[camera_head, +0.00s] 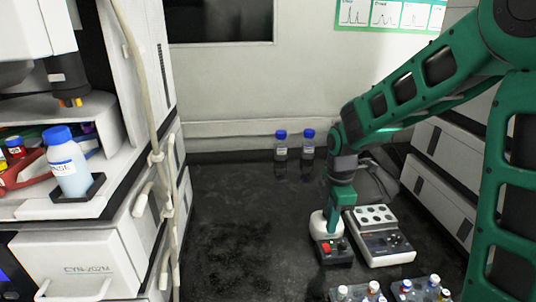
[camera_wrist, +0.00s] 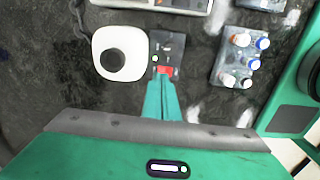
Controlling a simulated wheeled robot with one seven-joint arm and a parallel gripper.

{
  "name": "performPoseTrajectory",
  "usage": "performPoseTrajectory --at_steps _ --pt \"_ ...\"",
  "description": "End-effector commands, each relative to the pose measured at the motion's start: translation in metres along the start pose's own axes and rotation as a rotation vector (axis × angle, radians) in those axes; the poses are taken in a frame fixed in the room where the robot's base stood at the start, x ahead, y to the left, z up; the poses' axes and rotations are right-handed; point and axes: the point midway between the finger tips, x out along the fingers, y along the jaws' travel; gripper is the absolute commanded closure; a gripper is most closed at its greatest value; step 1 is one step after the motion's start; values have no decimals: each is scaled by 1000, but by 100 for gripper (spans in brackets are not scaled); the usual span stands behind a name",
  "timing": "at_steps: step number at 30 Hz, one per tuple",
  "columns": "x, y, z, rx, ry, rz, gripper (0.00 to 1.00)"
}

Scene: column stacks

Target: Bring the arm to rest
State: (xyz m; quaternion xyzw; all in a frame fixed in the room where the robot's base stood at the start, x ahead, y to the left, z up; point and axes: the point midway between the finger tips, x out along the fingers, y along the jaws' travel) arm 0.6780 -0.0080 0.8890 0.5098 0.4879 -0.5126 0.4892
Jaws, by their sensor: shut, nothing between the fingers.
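My green arm reaches in from the right in the head view. My gripper (camera_head: 335,230) points down over a small device with a white rounded top (camera_head: 318,224) and a dark control box (camera_head: 335,252) with red parts. In the wrist view my gripper (camera_wrist: 163,82) shows its two green fingers together, with nothing between them. The fingertips are right by a red part of the dark box (camera_wrist: 170,47). I cannot tell whether they touch it. The white top with a black disc (camera_wrist: 122,52) lies just left of the fingers.
A grey device with round wells (camera_head: 380,235) stands right of the control box. Racks of capped vials (camera_head: 418,290) sit in front. Two blue-capped bottles (camera_head: 281,146) stand at the back wall. A white machine holding a blue-capped bottle (camera_head: 68,165) is left. The dark bench middle-left is clear.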

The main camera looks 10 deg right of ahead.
Motion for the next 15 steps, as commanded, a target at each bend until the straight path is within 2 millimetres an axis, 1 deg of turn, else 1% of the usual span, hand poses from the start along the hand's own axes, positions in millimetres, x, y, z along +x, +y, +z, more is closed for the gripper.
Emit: performPoseTrajectory --at_steps 2,5,6,8,9,12,14,15 --pt "-10 -7 16 93 -7 6 100" --pt "-26 -25 44 289 -18 12 100" --pt "-32 -35 58 386 -23 13 100" --pt "-42 -51 76 535 -29 16 100" --pt "-48 -62 88 635 -32 18 100" --pt "-61 -92 114 884 -35 23 100" --pt "-68 -111 128 1032 -35 23 100" --pt "-71 -124 136 1131 -34 23 100"
